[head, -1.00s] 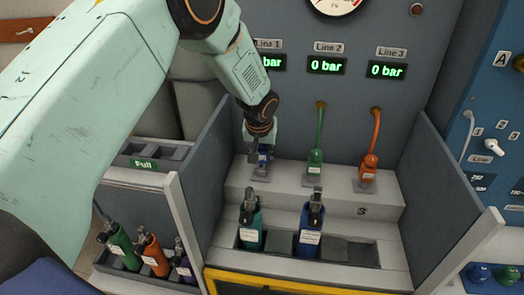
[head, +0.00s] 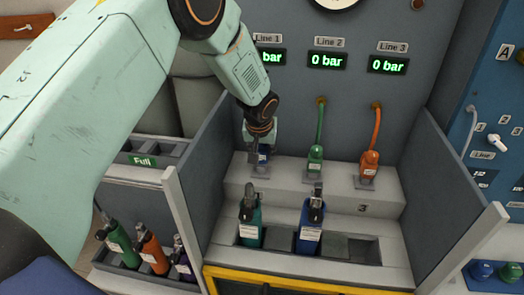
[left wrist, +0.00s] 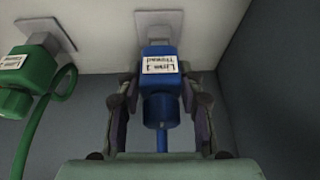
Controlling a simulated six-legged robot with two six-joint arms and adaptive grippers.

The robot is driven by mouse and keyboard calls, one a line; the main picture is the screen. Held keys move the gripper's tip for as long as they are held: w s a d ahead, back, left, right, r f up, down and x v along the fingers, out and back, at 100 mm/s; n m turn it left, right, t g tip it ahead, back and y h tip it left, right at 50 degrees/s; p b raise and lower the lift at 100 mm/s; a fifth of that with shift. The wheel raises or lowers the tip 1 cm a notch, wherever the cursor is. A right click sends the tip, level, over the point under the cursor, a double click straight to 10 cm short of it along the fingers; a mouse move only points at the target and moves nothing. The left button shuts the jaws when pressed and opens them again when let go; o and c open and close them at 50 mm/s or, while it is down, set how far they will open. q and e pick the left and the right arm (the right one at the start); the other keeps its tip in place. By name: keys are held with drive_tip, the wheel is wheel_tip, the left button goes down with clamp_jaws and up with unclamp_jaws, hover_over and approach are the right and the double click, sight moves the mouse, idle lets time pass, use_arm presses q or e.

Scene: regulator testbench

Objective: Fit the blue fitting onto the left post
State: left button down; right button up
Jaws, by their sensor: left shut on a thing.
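The blue fitting (left wrist: 159,75), with a white "Line 1" label, sits between the two fingers of my left gripper (left wrist: 160,100). The fingers are shut on its sides, and a blue hose runs back from it. The left post's pale base plate (left wrist: 160,22) is straight beyond the fitting's front end. The fitting lines up with this post and is at or very close to it; I cannot tell how far it is on. In the head view my left gripper (head: 260,147) points down at the left post, largely hiding the blue fitting. My right gripper is not in view.
The green fitting (head: 315,159) and orange fitting (head: 369,164) stand on neighbouring posts to the right, with hoses up to the panel. Teal (head: 250,223) and blue (head: 310,229) bottles stand in the front tray. A grey side wall (head: 203,165) is close on the left.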

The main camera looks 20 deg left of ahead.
use_arm(q)
drive_tip(key=shift+f+b, duration=0.4)
drive_tip(key=shift+f, duration=0.1)
drive_tip(key=c, duration=0.8)
unclamp_jaws()
drive_tip(key=shift+o, duration=0.2)
drive_tip(key=shift+f, duration=0.1)
drive_tip(key=v, duration=1.2)
drive_tip(key=shift+s+d, duration=0.1)
drive_tip(key=shift+s, duration=0.05)
